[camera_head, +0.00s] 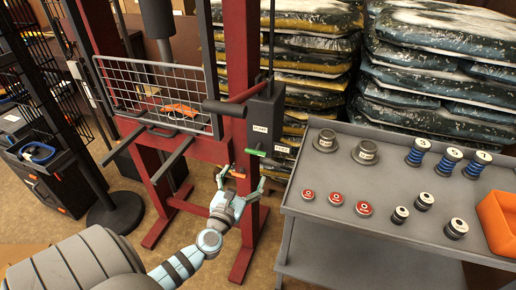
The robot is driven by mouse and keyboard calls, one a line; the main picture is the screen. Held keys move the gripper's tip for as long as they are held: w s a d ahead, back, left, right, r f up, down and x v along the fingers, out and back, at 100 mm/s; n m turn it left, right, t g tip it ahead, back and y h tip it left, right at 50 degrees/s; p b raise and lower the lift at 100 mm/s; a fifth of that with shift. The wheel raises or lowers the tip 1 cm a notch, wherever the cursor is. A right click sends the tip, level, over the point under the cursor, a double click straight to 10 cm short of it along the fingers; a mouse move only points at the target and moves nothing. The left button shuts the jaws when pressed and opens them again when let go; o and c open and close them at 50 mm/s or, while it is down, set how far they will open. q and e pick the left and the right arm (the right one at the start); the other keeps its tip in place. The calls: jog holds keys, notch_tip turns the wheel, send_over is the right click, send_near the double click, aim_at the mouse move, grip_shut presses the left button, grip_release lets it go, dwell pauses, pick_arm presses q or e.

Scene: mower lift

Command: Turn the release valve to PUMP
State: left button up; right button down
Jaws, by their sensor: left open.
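The release valve (256,153) shows as a small lever with a green end, below a dark grey box (265,115) on the red press frame (238,50). White labels sit on the box and to the right of the lever; their words are too small to read surely, so I cannot tell the valve's setting. My left gripper (242,177) is open and empty, just below and slightly left of the green end, fingers pointing up toward it. They look apart from the lever. My right gripper is not in view.
A black-gripped pump handle (225,108) sticks out above the valve. A wire guard (160,95) is at left. A grey cart (350,240) with springs, weights and an orange bin (498,222) stands right. Stacked bags (440,60) fill the back.

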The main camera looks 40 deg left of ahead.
aim_at(255, 154)
pick_arm(q)
jog(key=x, duration=0.4)
jog(key=b+x, duration=0.1)
jog(key=x, duration=0.3)
jog(key=b+x, duration=0.1)
jog(key=x, duration=0.3)
jog(key=shift+a+f, duration=0.1)
jog(key=shift+f, duration=0.2)
jog(key=shift+w+a+r, duration=0.1)
jog(key=shift+w+a, duration=0.1)
jog(key=shift+w, duration=0.35)
jog(key=c, duration=1)
